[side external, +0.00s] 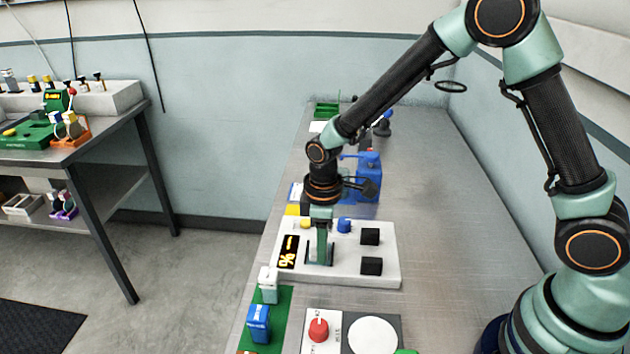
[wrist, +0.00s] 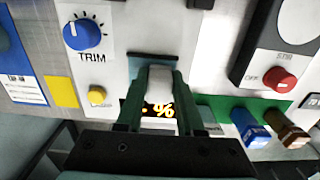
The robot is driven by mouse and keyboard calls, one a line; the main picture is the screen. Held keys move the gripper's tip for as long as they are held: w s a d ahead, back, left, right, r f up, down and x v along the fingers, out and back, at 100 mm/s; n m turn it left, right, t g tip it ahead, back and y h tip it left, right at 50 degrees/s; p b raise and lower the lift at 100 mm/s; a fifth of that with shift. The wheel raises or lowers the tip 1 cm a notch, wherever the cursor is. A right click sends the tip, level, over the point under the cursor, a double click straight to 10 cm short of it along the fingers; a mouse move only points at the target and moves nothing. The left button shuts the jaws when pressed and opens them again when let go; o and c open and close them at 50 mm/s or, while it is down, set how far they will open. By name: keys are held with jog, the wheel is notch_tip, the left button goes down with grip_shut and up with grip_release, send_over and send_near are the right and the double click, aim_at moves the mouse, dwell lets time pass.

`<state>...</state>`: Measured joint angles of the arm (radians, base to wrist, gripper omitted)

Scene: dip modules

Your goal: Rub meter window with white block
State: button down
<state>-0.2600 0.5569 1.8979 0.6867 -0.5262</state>
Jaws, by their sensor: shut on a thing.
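My gripper (side external: 319,262) points down over the white control panel (side external: 350,272). In the wrist view its two green fingers (wrist: 160,76) are shut on a pale white block (wrist: 160,82). A dark rectangular pane (wrist: 143,61), which may be the meter window, lies just past the fingertips, partly hidden by the block. I cannot tell whether the block touches it. A black display with yellow characters (side external: 288,252) sits left of the gripper in the side view; the fingers partly cover it in the wrist view (wrist: 164,111).
The panel has a blue TRIM knob (wrist: 82,33), a yellow button (wrist: 97,94) and black blocks (side external: 371,266). A green strip nearby holds a white-topped box (side external: 268,285) and a blue box (side external: 258,323). A red knob (side external: 318,329) is in front. The bench's right side is clear.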

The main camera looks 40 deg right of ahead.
jog(key=w+d, duration=0.3)
jog(key=shift+w+d, duration=0.15)
jog(key=shift+d, duration=0.1)
notch_tip(320, 180, up, 8)
dwell(0.6)
jog(key=shift+a, duration=0.1)
